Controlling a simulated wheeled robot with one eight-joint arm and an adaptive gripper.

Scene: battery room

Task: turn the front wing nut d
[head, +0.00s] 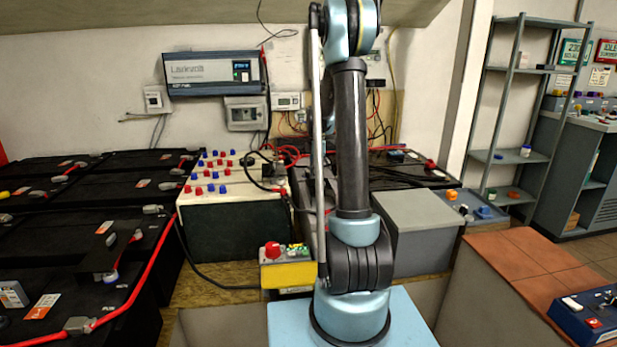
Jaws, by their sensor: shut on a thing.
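I cannot make out a front wing nut d in the head view; it may be hidden behind my arm or too small to tell. My arm stands upright in the middle of the picture and covers part of the benches behind it. My gripper does not show, so what its jaws hold is out of sight. Behind the arm is a black battery (403,172) with red and black cables. Left of the arm stands a pale battery (235,203) with red and blue caps on top.
Large black batteries (120,185) with a red cable fill the left. A yellow box with a red knob (288,273) stands just left of my arm's base. A grey box (424,222) is close on the right. A tiled top (530,262) bears a blue device (590,315).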

